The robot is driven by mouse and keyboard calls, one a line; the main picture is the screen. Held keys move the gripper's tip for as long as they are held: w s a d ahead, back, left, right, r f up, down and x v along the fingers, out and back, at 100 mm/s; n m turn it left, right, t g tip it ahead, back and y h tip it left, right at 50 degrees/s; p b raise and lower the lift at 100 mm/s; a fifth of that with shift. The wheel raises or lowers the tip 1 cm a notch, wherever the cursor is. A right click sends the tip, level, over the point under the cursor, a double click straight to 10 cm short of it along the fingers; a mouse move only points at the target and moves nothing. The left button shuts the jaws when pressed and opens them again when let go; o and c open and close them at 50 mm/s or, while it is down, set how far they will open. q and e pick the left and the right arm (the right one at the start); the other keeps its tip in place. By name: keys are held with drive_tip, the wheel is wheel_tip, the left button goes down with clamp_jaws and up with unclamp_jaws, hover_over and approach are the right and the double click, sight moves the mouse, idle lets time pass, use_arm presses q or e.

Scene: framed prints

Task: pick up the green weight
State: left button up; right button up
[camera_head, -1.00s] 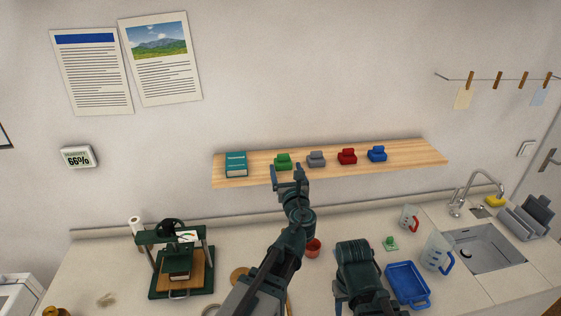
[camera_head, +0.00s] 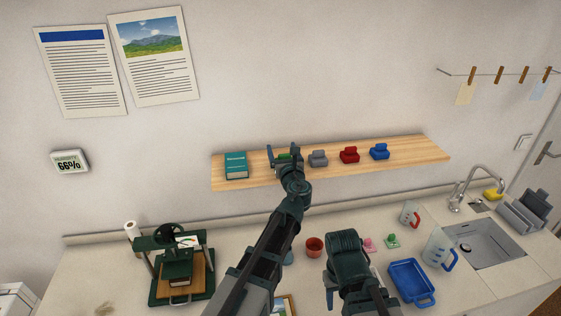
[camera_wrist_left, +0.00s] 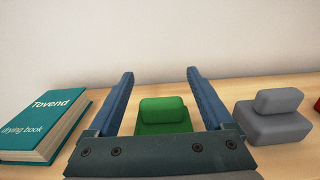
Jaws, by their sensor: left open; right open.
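The green weight (camera_wrist_left: 164,113) sits on the wooden shelf (camera_head: 335,166). In the left wrist view it lies between the two fingers of my left gripper (camera_wrist_left: 160,95), which is open; I see room on both sides of it. In the head view my left gripper (camera_head: 284,158) is at the shelf and hides most of the green weight (camera_head: 284,156). My right arm (camera_head: 346,262) is low over the counter, and its gripper fingers cannot be made out.
A teal book (camera_head: 236,166) is left of the green weight. Grey (camera_head: 318,159), red (camera_head: 350,155) and blue (camera_head: 379,151) weights stand to its right. Below are a green press (camera_head: 175,268), a red cup (camera_head: 314,246), a blue tray (camera_head: 410,282) and a sink (camera_head: 484,243).

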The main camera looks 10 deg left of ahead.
use_arm(q)
drive_tip(key=shift+s+d, duration=0.1)
drive_tip(key=shift+s, duration=0.05)
drive_tip(key=shift+c, duration=1.1)
drive_tip(key=c, duration=0.5)
clamp_jaws()
drive_tip(key=shift+r, duration=0.2)
